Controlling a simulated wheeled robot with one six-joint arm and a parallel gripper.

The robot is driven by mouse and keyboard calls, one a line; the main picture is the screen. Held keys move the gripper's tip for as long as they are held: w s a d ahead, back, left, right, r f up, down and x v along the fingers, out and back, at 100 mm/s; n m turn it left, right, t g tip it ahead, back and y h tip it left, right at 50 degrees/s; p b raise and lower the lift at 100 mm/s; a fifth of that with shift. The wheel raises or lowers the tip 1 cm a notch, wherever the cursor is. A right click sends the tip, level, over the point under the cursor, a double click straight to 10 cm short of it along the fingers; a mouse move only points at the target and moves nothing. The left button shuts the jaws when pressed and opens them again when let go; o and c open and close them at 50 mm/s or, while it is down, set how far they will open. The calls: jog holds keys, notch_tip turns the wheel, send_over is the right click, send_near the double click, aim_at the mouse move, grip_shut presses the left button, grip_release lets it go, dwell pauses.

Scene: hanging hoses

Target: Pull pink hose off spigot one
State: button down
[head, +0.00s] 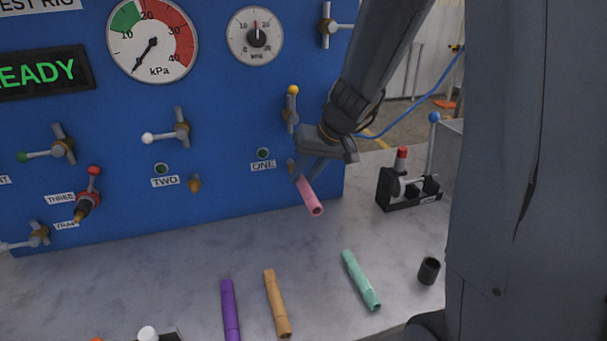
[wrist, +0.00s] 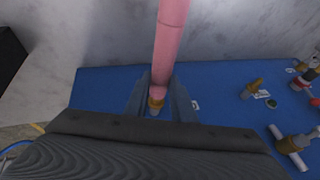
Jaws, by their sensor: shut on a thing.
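The pink hose (head: 311,197) is short and points out and down from the blue panel in the head view. It also runs from the top edge down to my fingers in the wrist view (wrist: 170,40). My gripper (head: 306,178) is shut on the hose near its panel end, one finger on each side of it in the wrist view (wrist: 160,96). Brass spigot one (head: 290,165) shows just left of my fingers, by the ONE label (head: 263,165). In the wrist view the hose end meets brass between the fingers; how far it sits on the spigot is hidden.
Purple (head: 230,308), orange (head: 277,303) and mint (head: 360,280) hoses lie on the grey bench, with a black cup (head: 429,270) to their right. A black clamp device (head: 400,192) stands right of the panel. A yellow-tipped valve (head: 291,110) is above spigot one.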

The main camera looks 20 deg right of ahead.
jog(key=shift+s, duration=0.25)
jog(key=shift+s, duration=0.35)
jog(key=shift+s, duration=0.3)
jog(key=shift+s+b, duration=0.25)
jog(key=shift+b, duration=0.1)
jog(key=shift+r+p, duration=3.05)
jog(key=shift+r, duration=1)
